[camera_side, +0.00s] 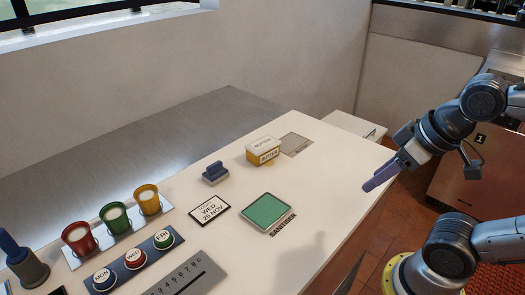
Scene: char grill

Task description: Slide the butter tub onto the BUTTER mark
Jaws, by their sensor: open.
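The butter tub (263,152) is a small yellow and white box with lettering on its lid and front. It stands on the white counter (330,190), towards the back. A grey square mark (294,144) lies just right of the tub, partly hidden behind it; its lettering is too small to read. My gripper (372,186) is at the right, above or beside the counter's right edge, well apart from the tub. Its purple-grey fingers point left and down. They overlap in this view, and I see nothing held between them.
Red, green and yellow cups (148,200) and day buttons (134,258) stand at the front left. The counter between gripper and tub is clear.

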